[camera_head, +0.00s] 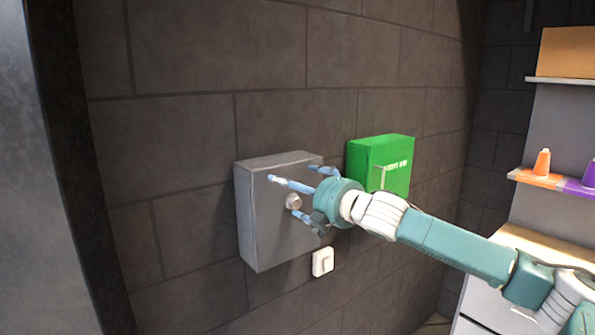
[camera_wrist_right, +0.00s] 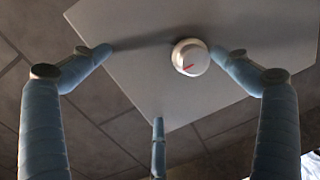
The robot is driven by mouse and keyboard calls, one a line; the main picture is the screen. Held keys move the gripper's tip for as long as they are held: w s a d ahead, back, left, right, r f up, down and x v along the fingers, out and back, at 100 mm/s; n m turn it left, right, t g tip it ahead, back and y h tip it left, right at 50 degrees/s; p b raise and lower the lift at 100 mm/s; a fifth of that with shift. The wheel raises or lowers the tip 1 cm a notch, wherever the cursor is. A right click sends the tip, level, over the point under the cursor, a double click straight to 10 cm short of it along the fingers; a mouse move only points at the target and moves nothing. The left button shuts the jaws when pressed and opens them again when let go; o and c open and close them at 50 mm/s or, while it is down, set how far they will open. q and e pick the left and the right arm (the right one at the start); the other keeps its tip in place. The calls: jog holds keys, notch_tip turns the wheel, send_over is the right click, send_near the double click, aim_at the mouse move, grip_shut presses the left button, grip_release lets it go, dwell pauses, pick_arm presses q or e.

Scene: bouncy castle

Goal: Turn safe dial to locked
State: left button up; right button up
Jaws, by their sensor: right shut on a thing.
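The grey safe (camera_head: 270,235) is a box on the dark block wall. Its round white dial (camera_head: 293,201) sits on the front face. In the right wrist view the dial (camera_wrist_right: 190,57) shows a red pointer mark slanting to the lower left. My right gripper (camera_head: 290,192) is at the safe front with its blue fingers about the dial. In the right wrist view the right fingertip is at the dial's edge, while the other fingers of the gripper (camera_wrist_right: 162,75) look apart from it. Any lettering around the dial cannot be read. My left gripper is not in view.
A green box (camera_head: 375,160) hangs on the wall right of the safe. The wall left of the safe is clear.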

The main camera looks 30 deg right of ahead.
jog(key=shift+s+r, duration=0.6)
jog(key=shift+r, duration=0.2)
jog(key=c, duration=0.4)
jog(key=shift+s+a+b, duration=0.1)
jog(key=shift+s+b, duration=0.45)
jog(key=shift+s, duration=0.1)
jog(key=c, duration=0.3)
jog(key=shift+s+d+f+b, duration=0.1)
jog(key=shift+s+b, duration=0.75)
jog(key=shift+s, duration=1)
jog(key=shift+s+d+f+b, duration=0.15)
jog(key=shift+s+b, duration=0.65)
jog(key=shift+s, duration=1.05)
jog(key=shift+s+d+f+b, duration=0.1)
jog(key=shift+s+b, duration=0.75)
jog(key=shift+s, duration=1)
jog(key=shift+c, duration=0.2)
jog(key=shift+w+r, duration=0.1)
jog(key=shift+w, duration=0.05)
jog(key=shift+c, duration=0.2)
